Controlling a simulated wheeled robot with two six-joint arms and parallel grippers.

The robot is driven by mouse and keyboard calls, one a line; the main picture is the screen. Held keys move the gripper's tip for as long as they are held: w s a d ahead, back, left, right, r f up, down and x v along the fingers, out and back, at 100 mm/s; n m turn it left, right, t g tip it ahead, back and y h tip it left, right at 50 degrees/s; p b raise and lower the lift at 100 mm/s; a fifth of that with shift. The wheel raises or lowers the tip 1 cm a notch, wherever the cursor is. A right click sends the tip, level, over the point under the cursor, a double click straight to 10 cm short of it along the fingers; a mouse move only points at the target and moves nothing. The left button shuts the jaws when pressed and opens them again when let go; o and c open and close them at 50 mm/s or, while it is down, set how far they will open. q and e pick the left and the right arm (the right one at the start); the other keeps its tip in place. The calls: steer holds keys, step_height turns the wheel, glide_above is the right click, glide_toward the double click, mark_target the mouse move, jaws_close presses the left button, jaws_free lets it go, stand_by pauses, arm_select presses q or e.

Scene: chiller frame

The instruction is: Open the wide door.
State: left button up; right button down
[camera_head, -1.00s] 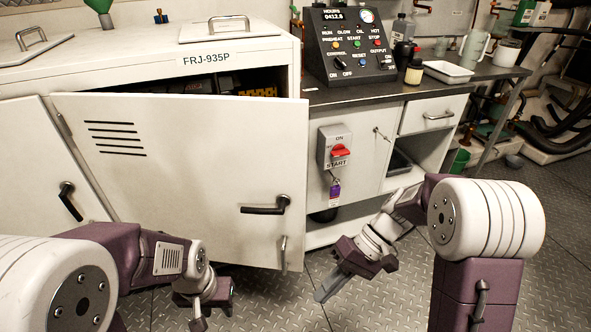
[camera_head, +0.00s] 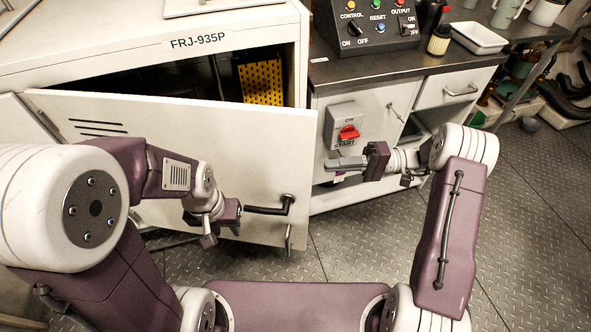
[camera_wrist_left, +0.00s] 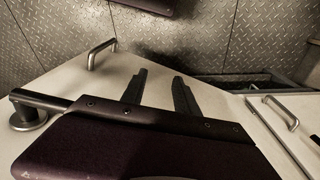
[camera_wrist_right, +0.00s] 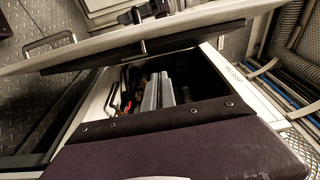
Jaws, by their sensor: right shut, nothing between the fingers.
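The wide door (camera_head: 190,150) stands ajar on the cabinet, with a dark gap above its top edge. Its black lever handle (camera_head: 270,207) is near the free right edge, and shows at the left in the left wrist view (camera_wrist_left: 30,108). My left gripper (camera_head: 212,238) is in front of the door, left of the lever and apart from it; its two fingers are spread and empty in the left wrist view (camera_wrist_left: 162,92). My right gripper (camera_head: 347,163) is shut and empty, right of the door's free edge, in front of the switch panel. Its fingers show in the right wrist view (camera_wrist_right: 158,92).
A switch box (camera_head: 345,125) with a red knob is beside the opening. A counter (camera_head: 380,72) holds a control box (camera_head: 372,25) and a tray (camera_head: 480,38). A yellow perforated panel (camera_head: 260,82) shows inside the cabinet.

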mark_target(295, 182)
steer(key=s+a, duration=0.1)
steer(key=a, duration=0.2)
steer(key=s+a+b, duration=0.1)
steer(key=s+a, duration=0.1)
steer(key=a, duration=0.1)
steer(key=s+a+b, duration=0.1)
steer(key=s+a, duration=0.1)
steer(key=a, duration=0.2)
steer(key=shift+a, duration=0.1)
steer(key=shift+f, duration=0.1)
